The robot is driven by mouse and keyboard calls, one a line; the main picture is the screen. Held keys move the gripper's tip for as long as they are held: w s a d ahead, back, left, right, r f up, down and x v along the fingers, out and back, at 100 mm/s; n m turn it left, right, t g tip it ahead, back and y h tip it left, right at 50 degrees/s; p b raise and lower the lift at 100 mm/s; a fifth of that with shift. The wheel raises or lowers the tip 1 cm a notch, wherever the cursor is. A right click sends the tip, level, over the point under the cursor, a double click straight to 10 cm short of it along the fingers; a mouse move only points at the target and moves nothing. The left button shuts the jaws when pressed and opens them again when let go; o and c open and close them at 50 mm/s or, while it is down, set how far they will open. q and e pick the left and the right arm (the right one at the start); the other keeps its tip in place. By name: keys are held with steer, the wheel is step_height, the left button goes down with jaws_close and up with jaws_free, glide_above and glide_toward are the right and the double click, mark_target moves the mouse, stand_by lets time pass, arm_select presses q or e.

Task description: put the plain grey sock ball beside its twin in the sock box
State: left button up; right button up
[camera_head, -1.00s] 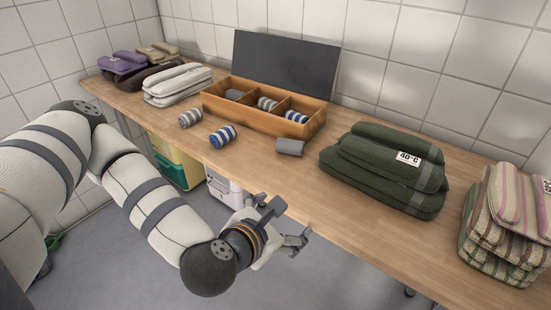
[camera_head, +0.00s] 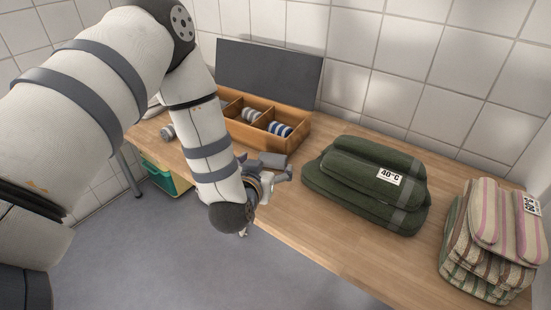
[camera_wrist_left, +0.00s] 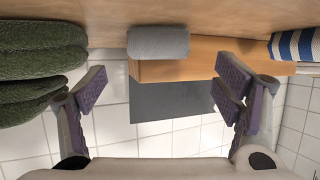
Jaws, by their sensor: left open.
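The plain grey sock ball (camera_head: 273,159) lies on the table in front of the sock box (camera_head: 300,139). It also shows in the wrist view (camera_wrist_left: 158,42), between and beyond the open fingers, not touching them. My left gripper (camera_head: 266,173) is open and empty at the table's front edge, close to the ball; its two fingers spread wide in the wrist view (camera_wrist_left: 162,82). The box's middle compartment holds a grey-striped sock ball (camera_head: 252,115) and the right one a blue-striped sock ball (camera_head: 280,129).
A dark green towel stack (camera_head: 368,184) stands right of the ball, with a striped towel stack (camera_head: 495,235) farther right. A loose grey-striped ball (camera_head: 167,132) lies left of my arm. A loose blue-striped ball (camera_wrist_left: 297,45) shows in the wrist view. The box's dark lid (camera_head: 268,73) stands open.

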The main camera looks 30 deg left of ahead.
mark_target(271, 158)
arm_select(q)
steer(key=b+x, duration=0.1)
steer(key=x, duration=0.6)
steer(key=shift+w, duration=0.1)
steer(key=shift+r, duration=0.15)
steer(key=c, duration=1.4)
steer(key=shift+o, duration=0.2)
